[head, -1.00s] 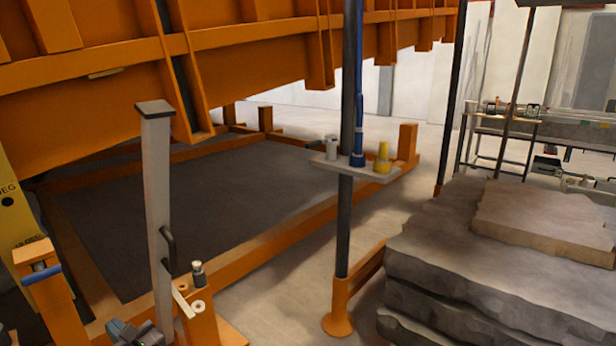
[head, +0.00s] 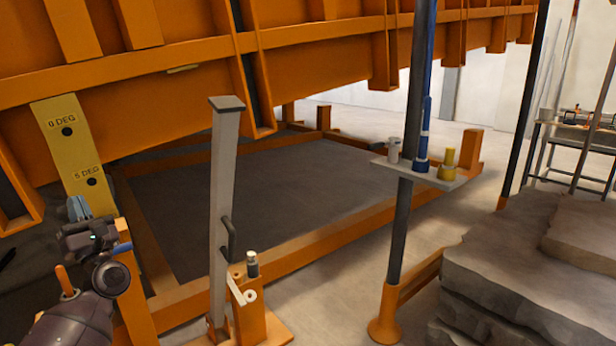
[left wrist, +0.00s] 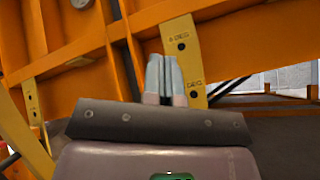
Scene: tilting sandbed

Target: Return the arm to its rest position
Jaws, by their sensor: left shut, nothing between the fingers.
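My left gripper (head: 78,208) is in the head view at the lower left, raised in front of the yellow degree plate (head: 68,118) marked 0 DEG and 5 DEG. In the left wrist view, the two grey fingers of the left gripper (left wrist: 165,75) are together and empty. They point up towards the orange frame, just left of a yellow degree plate (left wrist: 180,45). I cannot tell whether they touch it. My right gripper is in neither view.
A grey post (head: 224,200) with a black handle stands right of my left arm. Beyond it, a dark pole carries a small shelf (head: 420,172) with bottles. The orange tilting bed (head: 190,90) hangs above. Stone slabs (head: 550,270) lie at the right.

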